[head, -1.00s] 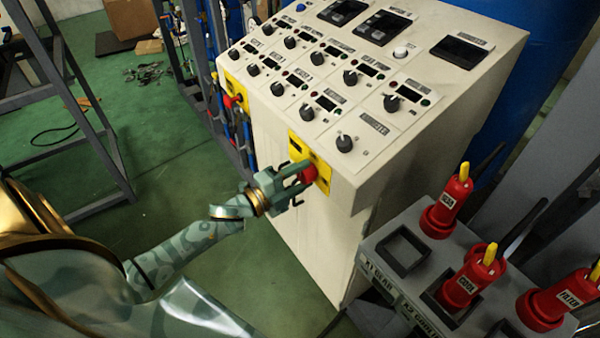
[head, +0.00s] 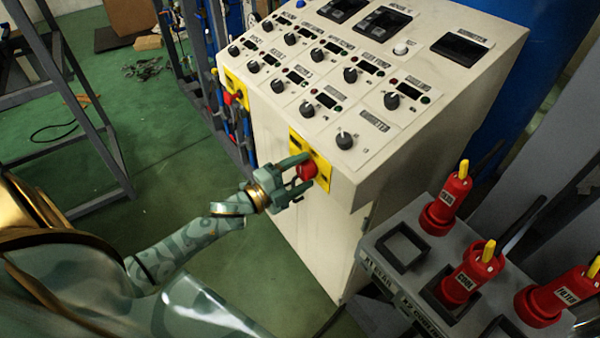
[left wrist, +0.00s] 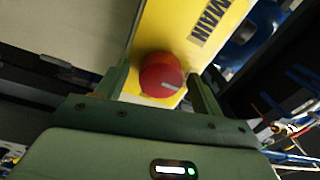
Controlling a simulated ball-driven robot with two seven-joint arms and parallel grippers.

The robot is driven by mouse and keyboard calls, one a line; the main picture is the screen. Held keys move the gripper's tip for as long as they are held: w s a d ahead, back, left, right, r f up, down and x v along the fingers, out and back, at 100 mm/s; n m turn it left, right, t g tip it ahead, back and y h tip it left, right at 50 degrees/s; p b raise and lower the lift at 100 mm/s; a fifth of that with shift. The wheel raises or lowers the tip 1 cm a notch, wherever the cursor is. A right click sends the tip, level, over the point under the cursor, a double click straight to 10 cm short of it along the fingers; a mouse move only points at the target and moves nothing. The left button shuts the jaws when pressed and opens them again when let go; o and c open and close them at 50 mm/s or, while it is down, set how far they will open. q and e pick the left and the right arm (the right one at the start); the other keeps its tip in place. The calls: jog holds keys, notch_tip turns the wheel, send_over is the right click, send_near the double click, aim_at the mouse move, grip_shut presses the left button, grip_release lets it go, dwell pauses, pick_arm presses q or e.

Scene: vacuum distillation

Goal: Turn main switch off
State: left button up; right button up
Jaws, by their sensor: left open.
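The main switch is a red round knob (head: 306,170) on a yellow plate (head: 322,172) at the front of the cream control cabinet. In the left wrist view the red knob (left wrist: 161,75) shows a pale line mark, and the yellow plate (left wrist: 195,35) reads "MAIN". My left gripper (head: 300,173) is open, with its two fingers on either side of the knob. In the left wrist view the left gripper's fingers (left wrist: 158,88) flank the knob with small gaps visible. My right gripper is not in view.
The cabinet (head: 300,225) carries rows of black dials on its sloped top. A second yellow plate with a red knob (head: 228,98) is farther left. A grey rack (head: 372,245) with red plugs stands at the right.

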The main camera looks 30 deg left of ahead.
pick_arm(q)
jog(key=b+v, duration=0.1)
jog(key=v, duration=1.5)
jog(key=shift+f+b, duration=0.2)
jog(key=shift+b, duration=0.15)
jog(key=shift+a, duration=0.15)
